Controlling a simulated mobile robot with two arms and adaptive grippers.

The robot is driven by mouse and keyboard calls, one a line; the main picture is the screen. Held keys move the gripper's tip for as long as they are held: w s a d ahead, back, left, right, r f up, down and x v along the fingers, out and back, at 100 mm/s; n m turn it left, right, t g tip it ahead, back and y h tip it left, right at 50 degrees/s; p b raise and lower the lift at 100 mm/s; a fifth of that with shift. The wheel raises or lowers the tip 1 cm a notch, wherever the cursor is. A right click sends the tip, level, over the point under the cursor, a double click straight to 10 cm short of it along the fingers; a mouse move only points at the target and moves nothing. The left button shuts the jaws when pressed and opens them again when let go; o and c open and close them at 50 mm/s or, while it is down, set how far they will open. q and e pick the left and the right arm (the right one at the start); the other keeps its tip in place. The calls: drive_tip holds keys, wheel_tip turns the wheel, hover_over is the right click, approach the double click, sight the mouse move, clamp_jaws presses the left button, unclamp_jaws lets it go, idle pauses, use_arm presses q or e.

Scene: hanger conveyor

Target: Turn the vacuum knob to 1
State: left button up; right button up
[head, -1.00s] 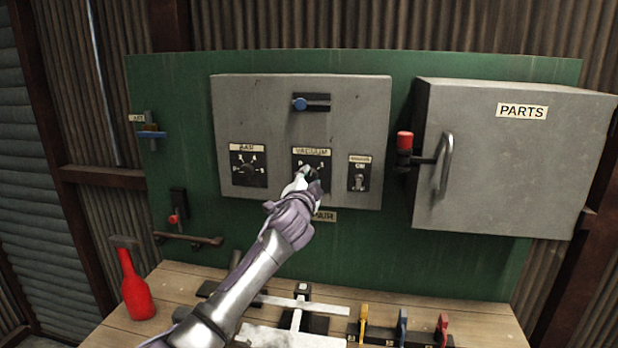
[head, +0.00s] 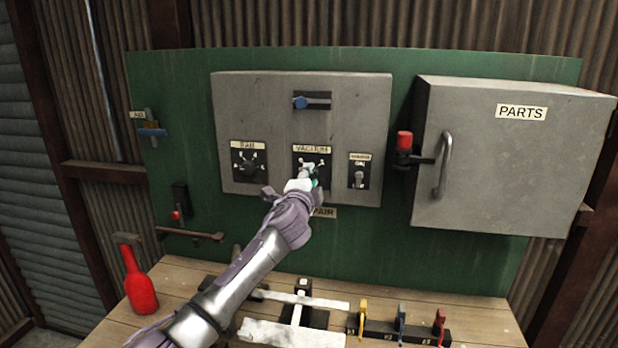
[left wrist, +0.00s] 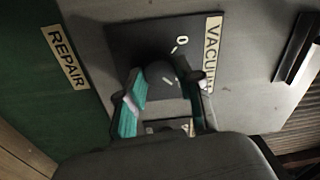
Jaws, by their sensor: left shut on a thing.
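The black vacuum knob (left wrist: 160,74) sits on a dark plate under the VACUUM label (head: 312,149) on the grey control box. My left gripper (head: 308,178) reaches it from below and covers most of the knob in the head view. In the left wrist view the teal-padded fingers of my left gripper (left wrist: 165,88) are on either side of the knob, shut on it. A 0 mark shows beside the knob there. Which number the knob points to is hard to tell. My right gripper is in neither view.
A second knob (head: 249,163) is to the left and a small toggle switch (head: 359,177) to the right. A blue-ended slider (head: 312,102) is above. The PARTS cabinet (head: 510,160) is at right. A red bottle (head: 138,287) and coloured levers stand on the bench.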

use_arm(q)
drive_tip(key=o, duration=1.2)
drive_tip(key=shift+c, duration=0.2)
drive_tip(key=shift+s, duration=0.1)
drive_tip(key=v, duration=1.1)
drive_tip(key=shift+s, duration=0.35)
drive_tip(key=shift+a+f, duration=0.1)
drive_tip(key=shift+f, duration=0.1)
